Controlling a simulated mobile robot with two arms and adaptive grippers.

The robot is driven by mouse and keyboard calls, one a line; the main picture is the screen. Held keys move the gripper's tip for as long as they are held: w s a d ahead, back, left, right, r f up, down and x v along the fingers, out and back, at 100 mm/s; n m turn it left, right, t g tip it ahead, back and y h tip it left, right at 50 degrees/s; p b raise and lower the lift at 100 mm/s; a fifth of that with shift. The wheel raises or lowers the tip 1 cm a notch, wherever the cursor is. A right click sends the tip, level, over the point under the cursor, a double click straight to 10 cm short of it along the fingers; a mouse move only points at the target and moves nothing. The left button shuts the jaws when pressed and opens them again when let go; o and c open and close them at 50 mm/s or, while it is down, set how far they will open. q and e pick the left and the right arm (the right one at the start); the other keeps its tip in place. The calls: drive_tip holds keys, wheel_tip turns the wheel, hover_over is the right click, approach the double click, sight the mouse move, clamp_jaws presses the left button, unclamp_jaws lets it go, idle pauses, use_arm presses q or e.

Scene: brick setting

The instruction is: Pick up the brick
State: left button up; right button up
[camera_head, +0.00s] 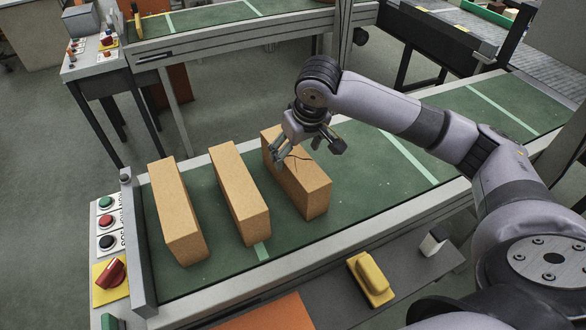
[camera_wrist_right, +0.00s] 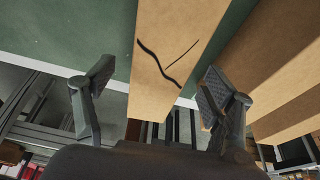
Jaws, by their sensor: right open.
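Three tan bricks lie in a row on the green conveyor belt. The right brick (camera_head: 312,187) has dark crack lines on its top, and it also fills the middle of the right wrist view (camera_wrist_right: 172,30). The middle brick (camera_head: 238,190) and left brick (camera_head: 175,205) look plain from here. My right gripper (camera_head: 300,150) is over the far part of the cracked brick. In the wrist view its open fingers (camera_wrist_right: 156,92) appear on either side of that brick, with visible gaps. Whether a finger touches it cannot be told. My left gripper is not in view.
A control panel with round buttons (camera_head: 106,221) and a red knob (camera_head: 111,272) stands at the belt's left end. A yellow object (camera_head: 371,278) lies on the front ledge. Another conveyor (camera_head: 225,22) runs behind. The belt right of the bricks (camera_head: 395,170) is clear.

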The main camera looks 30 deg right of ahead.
drive_tip(key=shift+w+f, duration=0.25)
drive_tip(key=shift+f, duration=0.45)
drive_tip(key=shift+w+f, duration=0.15)
drive_tip(key=shift+f, duration=0.55)
drive_tip(key=p+x, duration=0.1)
drive_tip(key=x, duration=0.3)
drive_tip(key=shift+w+r, duration=0.1)
drive_tip(key=shift+w+f, duration=0.15)
drive_tip(key=shift+f, duration=0.2)
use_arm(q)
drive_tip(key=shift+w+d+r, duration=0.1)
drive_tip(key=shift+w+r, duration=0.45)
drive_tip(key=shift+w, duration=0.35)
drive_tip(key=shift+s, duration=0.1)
